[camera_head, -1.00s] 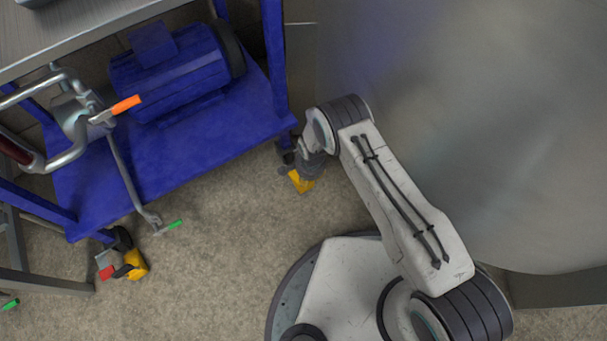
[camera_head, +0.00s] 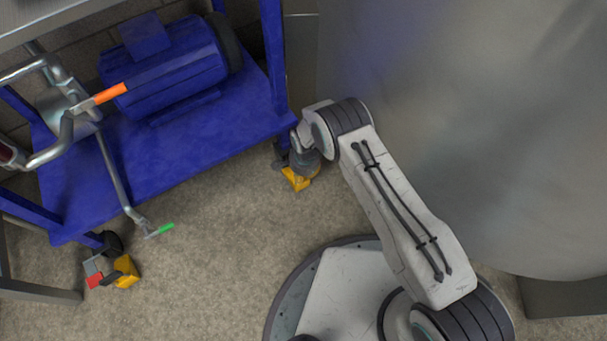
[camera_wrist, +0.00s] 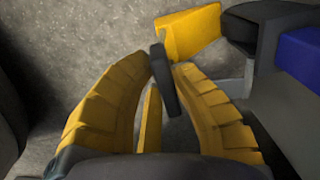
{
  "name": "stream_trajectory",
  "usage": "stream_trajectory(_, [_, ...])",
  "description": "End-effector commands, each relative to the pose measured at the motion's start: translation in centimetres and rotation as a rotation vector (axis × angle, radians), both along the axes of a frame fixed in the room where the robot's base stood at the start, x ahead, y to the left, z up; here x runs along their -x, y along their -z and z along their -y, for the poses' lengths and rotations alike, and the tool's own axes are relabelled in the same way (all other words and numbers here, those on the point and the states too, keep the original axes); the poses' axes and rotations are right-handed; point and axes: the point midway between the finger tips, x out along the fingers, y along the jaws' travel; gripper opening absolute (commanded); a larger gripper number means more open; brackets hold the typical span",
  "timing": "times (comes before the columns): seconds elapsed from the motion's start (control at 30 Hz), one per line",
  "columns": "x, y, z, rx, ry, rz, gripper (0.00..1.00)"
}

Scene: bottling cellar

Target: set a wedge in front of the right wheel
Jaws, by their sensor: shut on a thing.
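My gripper (camera_wrist: 163,72) has yellow ribbed fingers and is shut on a dark upright handle between their tips in the wrist view. A yellow wedge (camera_wrist: 188,33) lies just beyond the tips and appears to belong to that handle. It sits close beside the black right wheel (camera_wrist: 238,27); I cannot tell whether they touch. In the head view, my gripper (camera_head: 304,165) points down at the trolley's right front corner. Yellow shows low there, fingers and wedge hard to separate. The right wheel is mostly hidden. Another yellow wedge (camera_head: 126,271) is on the floor at the left wheel (camera_head: 108,243).
The blue trolley (camera_head: 215,145) carries a blue motor (camera_head: 165,70). A bent metal lever with a green tip (camera_head: 167,228) sticks out over its front edge. A large steel tank (camera_head: 470,120) stands close at the right. Floor in front of the trolley is open.

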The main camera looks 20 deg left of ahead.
Motion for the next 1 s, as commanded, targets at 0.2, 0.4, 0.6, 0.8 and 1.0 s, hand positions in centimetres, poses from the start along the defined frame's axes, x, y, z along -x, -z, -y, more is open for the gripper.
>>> stream_trajectory(0.2, [-0.04,-0.02,-0.04,-0.002,0.000,0.001,0.00])
stream_trajectory(0.4, [0.03,0.24,0.03,0.001,0.000,-0.001,0.29])
stream_trajectory(0.6, [0.01,0.23,0.02,0.000,0.000,0.000,0.39])
stream_trajectory(0.8, [0.01,0.19,0.01,0.000,0.000,0.000,0.39])
stream_trajectory(1.0, [-0.03,-0.53,-0.01,-0.001,0.000,0.001,0.39])
